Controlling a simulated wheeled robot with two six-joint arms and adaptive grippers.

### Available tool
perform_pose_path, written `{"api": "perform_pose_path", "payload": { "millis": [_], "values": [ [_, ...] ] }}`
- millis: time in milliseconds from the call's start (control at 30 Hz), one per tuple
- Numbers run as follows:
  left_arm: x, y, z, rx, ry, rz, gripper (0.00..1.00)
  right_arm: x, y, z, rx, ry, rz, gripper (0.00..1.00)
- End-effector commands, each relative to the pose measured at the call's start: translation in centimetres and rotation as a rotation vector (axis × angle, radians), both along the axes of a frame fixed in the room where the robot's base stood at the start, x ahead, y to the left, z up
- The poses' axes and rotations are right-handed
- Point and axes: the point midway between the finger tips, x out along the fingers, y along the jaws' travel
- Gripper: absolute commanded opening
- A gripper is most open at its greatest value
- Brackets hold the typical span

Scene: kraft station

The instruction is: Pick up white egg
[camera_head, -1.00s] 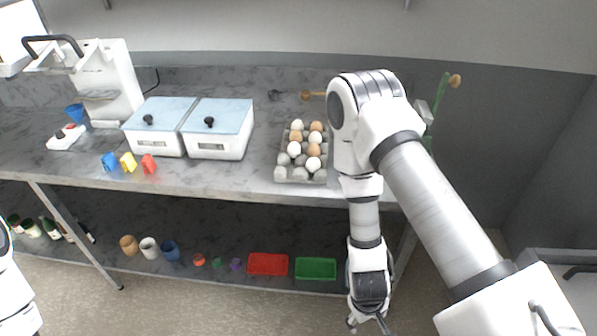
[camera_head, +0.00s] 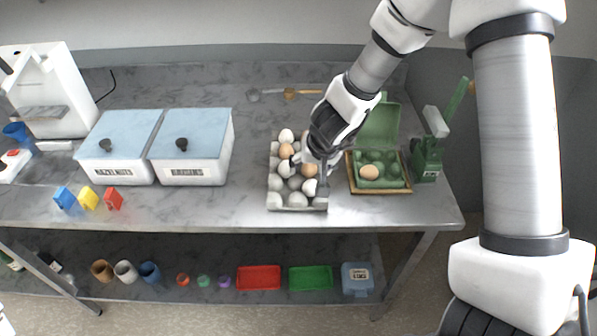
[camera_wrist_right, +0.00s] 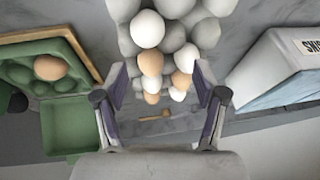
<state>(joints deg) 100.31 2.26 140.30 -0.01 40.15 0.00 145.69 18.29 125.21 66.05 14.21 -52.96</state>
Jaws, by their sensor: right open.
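A grey egg tray (camera_head: 273,202) on the counter holds white and brown eggs, and its front cups look empty. White eggs show at its back (camera_head: 286,135) and near its front right (camera_head: 310,187). My right gripper (camera_head: 322,180) is open above the tray's right side and hides some eggs. In the right wrist view the open gripper (camera_wrist_right: 162,78) has white and brown eggs between and beyond its fingers. A nearer white egg (camera_wrist_right: 147,29) is just above the fingertips in the picture. No egg is held. My left gripper is not in view.
A green open carton (camera_head: 380,130) with one brown egg (camera_head: 369,172) stands on a wooden-edged board right of the tray.

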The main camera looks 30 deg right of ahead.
Motion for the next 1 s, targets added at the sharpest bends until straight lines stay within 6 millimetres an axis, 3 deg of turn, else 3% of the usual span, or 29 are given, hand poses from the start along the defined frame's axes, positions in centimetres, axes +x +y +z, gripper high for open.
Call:
{"api": "perform_pose_path", "payload": {
  "millis": [400,633,800,1000],
  "values": [
    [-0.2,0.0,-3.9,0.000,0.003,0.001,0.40,2.2,-0.8,-6.6,-0.002,0.003,0.001,0.71],
    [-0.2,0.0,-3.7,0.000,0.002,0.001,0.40,2.4,-0.8,-6.6,-0.001,0.003,0.000,0.71],
    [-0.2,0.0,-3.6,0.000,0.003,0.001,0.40,2.4,-0.8,-6.6,-0.001,0.003,0.000,0.27],
    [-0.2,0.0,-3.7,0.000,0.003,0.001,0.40,2.4,-0.8,-6.6,-0.002,0.003,0.000,0.28]
  ]
}}
